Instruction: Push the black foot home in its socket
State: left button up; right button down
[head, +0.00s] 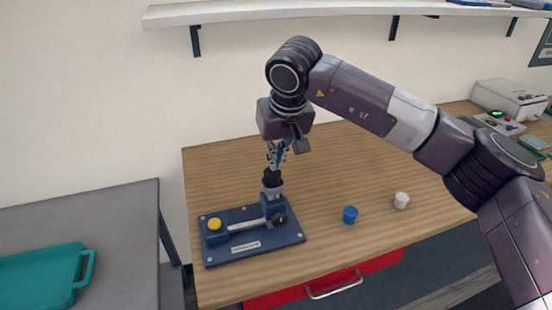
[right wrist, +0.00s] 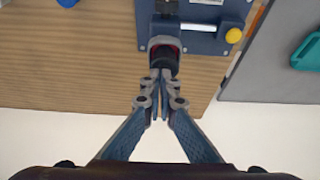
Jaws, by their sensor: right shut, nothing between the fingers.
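The black foot (head: 272,178) stands upright in a grey-ringed socket (head: 272,190) on the blue fixture (head: 250,248). The foot's upper part shows above the ring; how deep it sits is hidden. In the right wrist view the black foot (right wrist: 164,60) shows just beyond the fingertips, with a red-lined socket (right wrist: 156,42) around it. My right gripper (head: 274,164) points down directly over the foot, shut and empty. In the right wrist view its closed fingertips (right wrist: 160,76) meet the foot's near end in the picture; I cannot tell whether they press on it. My left gripper is not in view.
The fixture carries a yellow button (head: 214,224) and a dark knob (head: 280,218). A blue cap (head: 350,214) and a white cap (head: 401,200) stand right of it on the wooden table (head: 330,255). A teal tray (head: 40,278) lies on the grey table at left.

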jog(key=shift+s+f+b, duration=0.1)
jog(key=shift+f+b, duration=0.5)
jog(key=shift+f, duration=0.4)
notch_tip(320, 180, up, 2)
jog(key=shift+p, duration=0.6)
jog(key=shift+r+p, duration=1.65)
jog(key=shift+r, duration=0.95)
